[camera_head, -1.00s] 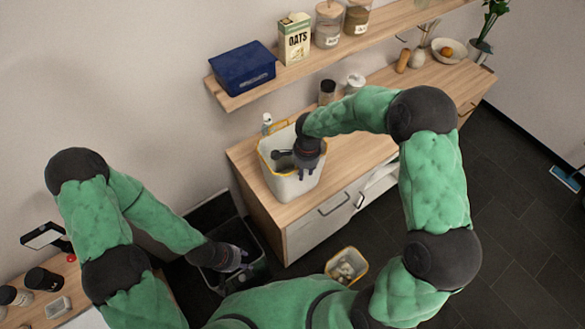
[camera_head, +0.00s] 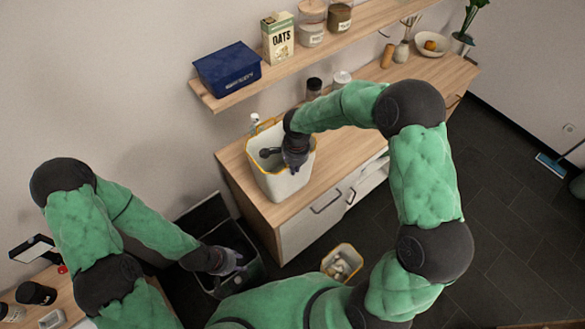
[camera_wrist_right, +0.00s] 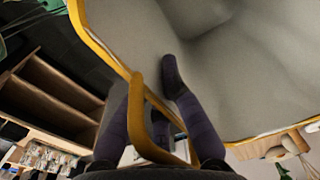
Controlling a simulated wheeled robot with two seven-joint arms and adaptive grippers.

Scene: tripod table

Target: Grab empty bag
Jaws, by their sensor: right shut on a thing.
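The bag (camera_head: 281,188) is a pale grey open-topped container with a yellow rim, standing upright on the wooden counter near its front edge. Its inside (camera_wrist_right: 225,70) looks empty in the right wrist view. My right gripper (camera_head: 294,168) is at the bag's right-hand rim, its fingers shut on the bag's edge. In the right wrist view the yellow handle loop (camera_wrist_right: 139,118) lies between my right fingers, with one finger against the inner wall. My left gripper (camera_head: 232,262) hangs low over a dark bin, away from the bag; its finger opening is unclear.
The counter (camera_head: 240,172) has a jar (camera_head: 314,88) behind the bag. A shelf above holds a blue box (camera_head: 227,70) and an oats carton (camera_head: 277,38). The dark bin (camera_head: 258,272) and a small yellow-rimmed bin (camera_head: 342,262) stand on the floor below.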

